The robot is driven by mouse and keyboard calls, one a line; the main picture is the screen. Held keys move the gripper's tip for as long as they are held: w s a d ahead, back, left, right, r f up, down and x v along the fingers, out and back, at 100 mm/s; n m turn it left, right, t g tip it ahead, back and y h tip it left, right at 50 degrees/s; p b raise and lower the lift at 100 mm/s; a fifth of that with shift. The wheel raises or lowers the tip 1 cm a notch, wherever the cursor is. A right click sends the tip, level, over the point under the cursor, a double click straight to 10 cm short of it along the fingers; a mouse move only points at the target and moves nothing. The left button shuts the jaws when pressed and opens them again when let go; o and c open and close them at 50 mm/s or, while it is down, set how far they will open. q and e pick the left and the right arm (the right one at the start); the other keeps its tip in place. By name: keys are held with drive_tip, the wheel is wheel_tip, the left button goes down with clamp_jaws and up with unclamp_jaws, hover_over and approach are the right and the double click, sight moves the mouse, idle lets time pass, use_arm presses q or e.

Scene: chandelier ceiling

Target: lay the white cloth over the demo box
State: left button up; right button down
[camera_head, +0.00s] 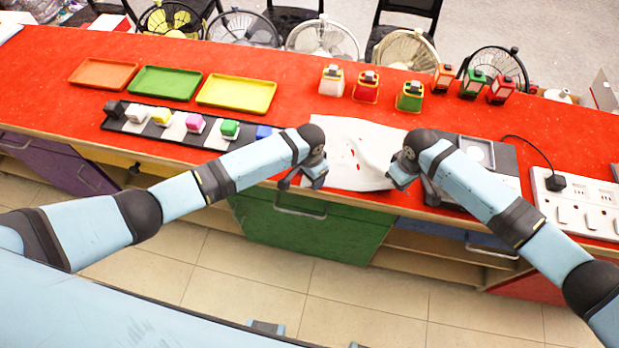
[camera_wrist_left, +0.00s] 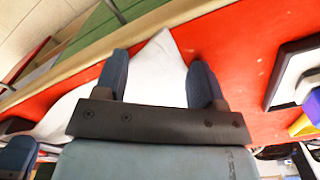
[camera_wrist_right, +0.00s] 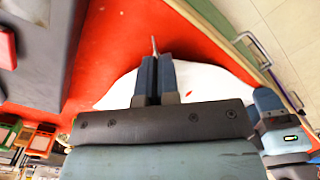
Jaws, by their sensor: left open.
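The white cloth (camera_head: 352,140) lies on the red counter between my two grippers, with a few small red marks on it. My left gripper (camera_head: 308,184) is at its near left edge. In the left wrist view, its fingers (camera_wrist_left: 160,62) stand apart on either side of a cloth corner (camera_wrist_left: 162,65). My right gripper (camera_head: 398,182) is at the near right edge. In the right wrist view, its fingers (camera_wrist_right: 157,60) are together, with a thin bit of cloth (camera_wrist_right: 154,44) between the tips. A low dark grey box (camera_head: 507,161), probably the demo box, sits right of the cloth, partly hidden by my right arm.
A white power strip (camera_head: 580,208) with a black plug lies at the right. A dark strip (camera_head: 115,124) with coloured blocks lies left, below orange (camera_head: 103,73), green (camera_head: 165,83) and yellow trays (camera_head: 236,93). Several small lanterns (camera_head: 366,86) stand behind the cloth.

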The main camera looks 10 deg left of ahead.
use_arm(q)
drive_tip(key=shift+c, duration=0.5)
drive_tip(key=shift+s+a+f, duration=0.1)
clamp_jaws()
drive_tip(key=shift+r, duration=2.55)
